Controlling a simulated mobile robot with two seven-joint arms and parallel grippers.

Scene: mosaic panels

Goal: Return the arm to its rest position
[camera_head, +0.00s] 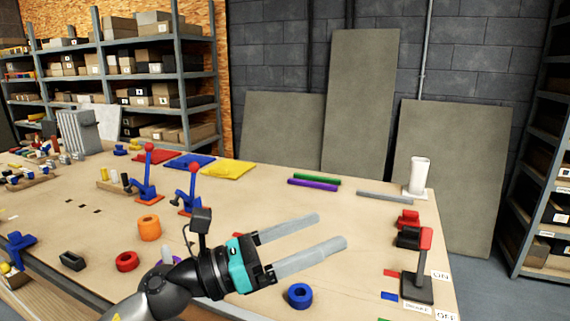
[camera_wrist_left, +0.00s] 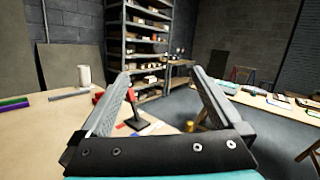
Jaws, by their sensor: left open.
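My left gripper (camera_head: 331,231) reaches in from the bottom left in the head view and hangs above the table, pointing right. Its two long grey fingers are spread apart with nothing between them. In the left wrist view the same open fingers (camera_wrist_left: 163,80) point across the table's right side, toward shelves. My right gripper is in neither view.
The wooden table (camera_head: 330,215) holds a blue ring (camera_head: 299,295) just below my gripper, an orange cylinder (camera_head: 149,228), a red ring (camera_head: 127,262) and two red-knobbed levers (camera_head: 193,190). A black and red lever switch (camera_head: 418,270) and white cylinder (camera_head: 419,174) stand at right.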

